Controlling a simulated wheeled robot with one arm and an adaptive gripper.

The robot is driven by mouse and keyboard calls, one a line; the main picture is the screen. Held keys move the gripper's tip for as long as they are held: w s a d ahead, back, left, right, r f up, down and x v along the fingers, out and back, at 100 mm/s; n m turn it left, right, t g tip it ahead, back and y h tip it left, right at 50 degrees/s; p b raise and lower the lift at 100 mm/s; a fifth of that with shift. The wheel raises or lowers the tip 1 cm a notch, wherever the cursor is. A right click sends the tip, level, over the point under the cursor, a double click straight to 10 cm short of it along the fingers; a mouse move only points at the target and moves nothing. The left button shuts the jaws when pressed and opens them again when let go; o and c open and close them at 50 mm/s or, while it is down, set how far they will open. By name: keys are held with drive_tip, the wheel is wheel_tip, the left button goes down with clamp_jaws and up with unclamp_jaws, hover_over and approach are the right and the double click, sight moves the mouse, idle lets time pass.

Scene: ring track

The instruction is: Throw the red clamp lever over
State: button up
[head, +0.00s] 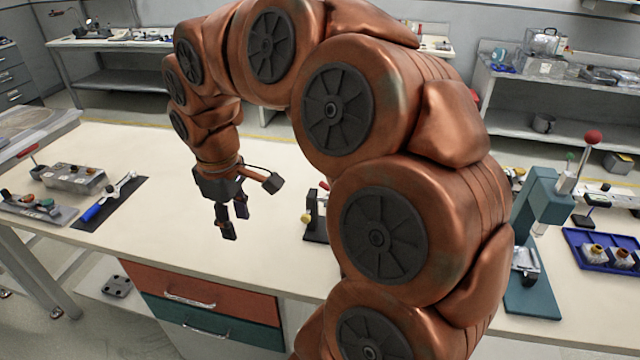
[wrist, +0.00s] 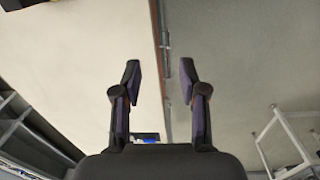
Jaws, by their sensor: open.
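My gripper (head: 234,220) hangs open and empty above the bench top, left of the middle in the head view. In the wrist view my gripper (wrist: 160,80) shows its two fingers apart with nothing between them. A small black clamp (head: 315,228) with a yellow knob and a bit of red at its top stands on the bench to the right of my gripper, apart from it. My arm hides part of this clamp, so its lever's position is unclear. Another red handle (head: 27,152) shows at the far left, beside a metal block. No red lever is clear in the wrist view.
A blue-handled tool (head: 100,207) lies on a dark mat at the left. A green press (head: 540,215) with a red-balled handle and a blue tray (head: 575,247) stand at the right. The bench top (head: 165,215) around my gripper is clear. Drawers are below its front edge.

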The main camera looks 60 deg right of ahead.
drive_tip(key=w+d+b, duration=0.1)
drive_tip(key=w+d, duration=0.1)
drive_tip(key=d, duration=1.4)
drive_tip(key=h, duration=0.1)
hover_over(322, 181)
drive_tip(key=a, duration=0.1)
drive_tip(key=f, duration=0.1)
drive_tip(key=shift+m, duration=0.3)
drive_tip(key=shift+d+f+p, duration=0.25)
drive_tip(key=shift+f+p, duration=0.05)
drive_tip(key=shift+f, duration=1.6)
drive_tip(key=shift+d+f+p, duration=0.2)
drive_tip(key=shift+f+p, duration=0.05)
drive_tip(key=shift+f, duration=1.65)
drive_tip(key=shift+c, duration=0.3)
clamp_jaws()
